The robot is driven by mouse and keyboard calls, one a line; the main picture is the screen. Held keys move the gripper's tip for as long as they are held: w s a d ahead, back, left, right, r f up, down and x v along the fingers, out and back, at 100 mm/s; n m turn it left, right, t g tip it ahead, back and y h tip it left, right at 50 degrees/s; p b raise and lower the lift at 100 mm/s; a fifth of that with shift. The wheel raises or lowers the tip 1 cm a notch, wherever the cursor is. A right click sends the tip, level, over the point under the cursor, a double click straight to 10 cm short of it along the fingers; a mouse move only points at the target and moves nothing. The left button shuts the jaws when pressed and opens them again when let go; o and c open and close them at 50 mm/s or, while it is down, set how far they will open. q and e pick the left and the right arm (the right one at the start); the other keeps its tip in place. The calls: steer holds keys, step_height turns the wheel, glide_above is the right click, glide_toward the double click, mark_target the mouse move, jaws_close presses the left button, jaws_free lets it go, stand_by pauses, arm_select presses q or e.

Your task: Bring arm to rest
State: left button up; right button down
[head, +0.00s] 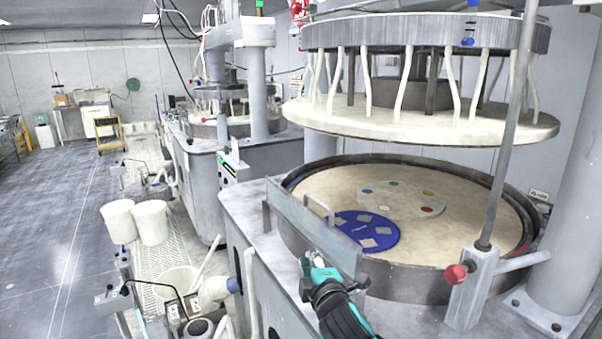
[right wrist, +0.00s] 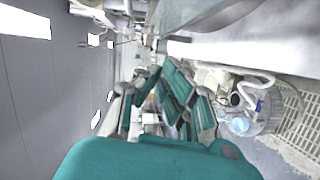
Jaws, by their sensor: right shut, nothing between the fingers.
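My right gripper (head: 318,262), teal and black, is at the lower middle of the head view, by the machine's front edge and a grey upright plate (head: 310,228). It is shut and empty. In the right wrist view the teal fingers of my right gripper (right wrist: 152,78) point away from the camera, with nothing between them. The picture there is turned on its side. Behind the plate lies the round polishing platen (head: 465,205), with a blue disc (head: 378,246) and a cream disc (head: 400,202) bearing coloured spots. My left gripper is not in view.
A round upper plate (head: 400,122) hangs above the platen. A grey post with a red knob (head: 456,274) stands at the right. White buckets (head: 151,222) stand to the left on a grated walkway. Open floor (head: 50,220) lies at the far left.

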steer(key=s+d+f+m+g+h, duration=0.1)
steer(key=s+d+f+m+g, duration=0.3)
steer(key=s+f, duration=0.6)
steer(key=s+d+f+m+g+h, duration=0.1)
steer(key=s+d+f+m+g, duration=0.2)
steer(key=s+d+f+m, duration=0.5)
steer(key=s+d+f+m+g, duration=0.2)
steer(key=s+f, duration=0.1)
steer(key=s, duration=0.4)
steer(key=s+d+f+m+g+h, duration=0.1)
steer(key=s+f+g, duration=0.1)
steer(key=s, duration=0.6)
steer(key=s+d+f+m+g, duration=0.2)
steer(key=s+f, duration=0.1)
steer(key=s, duration=0.4)
steer(key=s+f+g+b, duration=0.1)
steer(key=s+f+b, duration=0.2)
steer(key=f, duration=2.8)
arm_select(q)
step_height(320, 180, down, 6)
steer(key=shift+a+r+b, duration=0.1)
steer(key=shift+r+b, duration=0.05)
steer(key=shift+b, duration=1.1)
arm_select(e)
steer(key=s+d+f+g, duration=0.1)
steer(key=s+d+f, duration=0.2)
steer(key=s+f, duration=1.2)
steer(key=shift+s+f, duration=0.2)
steer(key=shift+f, duration=0.5)
